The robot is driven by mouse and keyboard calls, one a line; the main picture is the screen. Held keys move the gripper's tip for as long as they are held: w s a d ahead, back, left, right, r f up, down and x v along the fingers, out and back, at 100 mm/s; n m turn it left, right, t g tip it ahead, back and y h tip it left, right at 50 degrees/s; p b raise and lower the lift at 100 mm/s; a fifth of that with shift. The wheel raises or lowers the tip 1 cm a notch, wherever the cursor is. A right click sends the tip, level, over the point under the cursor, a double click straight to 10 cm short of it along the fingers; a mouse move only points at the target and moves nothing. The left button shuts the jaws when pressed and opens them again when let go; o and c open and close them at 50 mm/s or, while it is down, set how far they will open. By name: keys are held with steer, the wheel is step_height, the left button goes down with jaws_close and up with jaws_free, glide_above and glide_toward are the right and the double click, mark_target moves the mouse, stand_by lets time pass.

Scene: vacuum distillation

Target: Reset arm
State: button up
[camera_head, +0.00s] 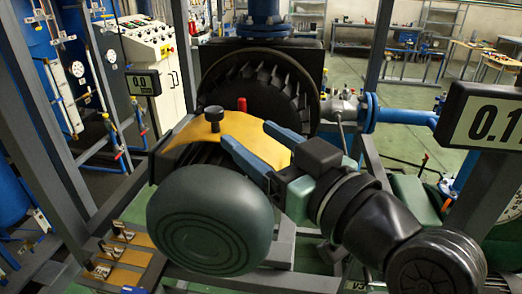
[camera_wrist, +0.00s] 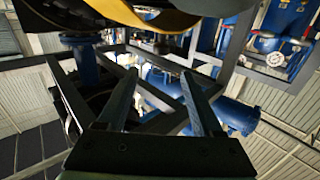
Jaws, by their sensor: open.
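My gripper (camera_head: 248,134) is in the middle of the head view, with its two blue fingers spread apart and nothing seen between them. It is over or close beside the yellow top (camera_head: 190,133) of a pump-like machine; I cannot tell whether it touches. A black knob (camera_head: 213,116) and a red lever (camera_head: 241,104) stand near the fingertips. The machine's round dark green cover (camera_head: 213,225) is in front, left of my wrist. In the wrist view my gripper (camera_wrist: 159,74) also shows open and empty, with a yellow-edged dark body (camera_wrist: 130,14) across the top.
Grey frame posts (camera_head: 184,55) stand around the machine. A 0.0 display (camera_head: 143,84) is left and a 0.1 display (camera_head: 490,120) right. A blue pipe (camera_head: 405,117) runs at right. A switch panel (camera_head: 128,257) is lower left. Open floor (camera_head: 405,148) lies behind.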

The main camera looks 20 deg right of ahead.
steer(key=shift+s, duration=0.4)
steer(key=w+a+r+m+t+h, duration=0.15)
steer(key=a+r+t, duration=0.35)
steer(key=a+r, duration=0.55)
steer(key=s+a+r+t+h, duration=0.1)
steer(key=s+a+r+t, duration=0.1)
steer(key=r, duration=0.3)
steer(key=s+a+r+t+h, duration=0.1)
steer(key=s+a+r+t, duration=0.1)
steer(key=s+r, duration=0.3)
steer(key=shift+s+a+r+m+t, duration=0.2)
steer(key=shift+a+r+m+t, duration=0.15)
steer(key=shift+r+t, duration=0.05)
steer(key=shift+c, duration=0.3)
steer(key=shift+c, duration=1.1)
steer(key=shift+d+y, duration=0.1)
steer(key=shift+y, duration=0.15)
